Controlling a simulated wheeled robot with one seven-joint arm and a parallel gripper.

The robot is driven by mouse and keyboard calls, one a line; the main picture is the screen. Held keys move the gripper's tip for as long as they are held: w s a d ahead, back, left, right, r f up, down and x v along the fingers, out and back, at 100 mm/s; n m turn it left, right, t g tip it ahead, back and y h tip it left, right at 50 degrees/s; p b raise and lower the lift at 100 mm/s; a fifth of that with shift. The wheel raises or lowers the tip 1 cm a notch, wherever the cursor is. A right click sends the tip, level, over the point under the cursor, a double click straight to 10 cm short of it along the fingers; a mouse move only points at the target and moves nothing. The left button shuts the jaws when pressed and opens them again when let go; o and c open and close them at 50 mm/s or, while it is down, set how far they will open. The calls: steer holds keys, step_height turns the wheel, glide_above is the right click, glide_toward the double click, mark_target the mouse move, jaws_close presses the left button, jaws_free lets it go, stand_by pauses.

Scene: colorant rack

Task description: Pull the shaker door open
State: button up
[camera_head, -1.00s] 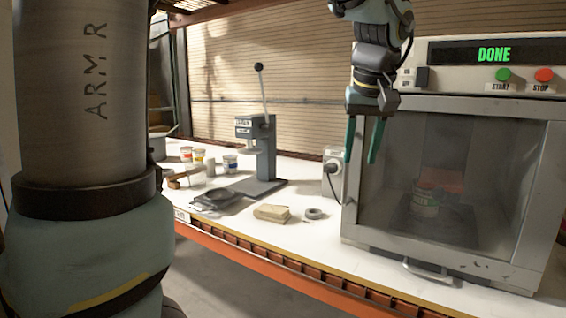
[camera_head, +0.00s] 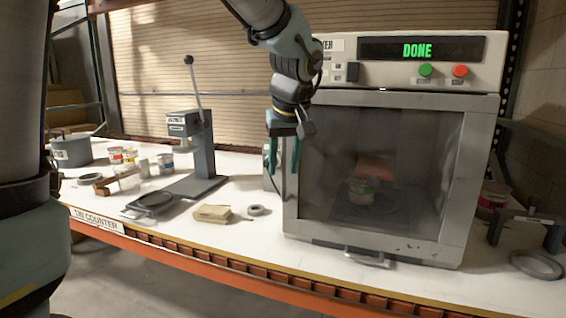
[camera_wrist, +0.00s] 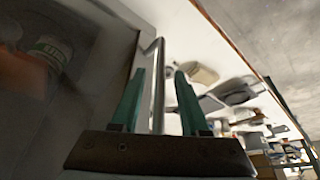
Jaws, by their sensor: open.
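The shaker (camera_head: 470,150) stands on the counter with its glass door (camera_head: 310,170) shut and "DONE" on its display. A label-wrapped can (camera_head: 361,192) shows behind the glass, and also at the left of the wrist view (camera_wrist: 50,50). A metal handle (camera_head: 368,257) is low at the front of the shaker. My gripper (camera_head: 284,158) is open and points down by the door's left side. In the wrist view a metal bar (camera_wrist: 159,85) lines up between my two green fingers (camera_wrist: 160,95). I cannot tell whether it is fully between them.
The counter left of the shaker holds a sponge-like block (camera_head: 212,213), a tape-like ring (camera_head: 256,210), a lever press (camera_head: 200,150) and several small pots. A dark stand (camera_head: 550,235) and a loose ring (camera_head: 537,265) are at the right. Open floor lies in front.

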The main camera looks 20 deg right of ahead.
steer(key=shift+w+f, duration=0.1)
steer(key=shift+f, duration=0.2)
steer(key=shift+c, duration=0.4)
jaws_close()
stand_by(0.9)
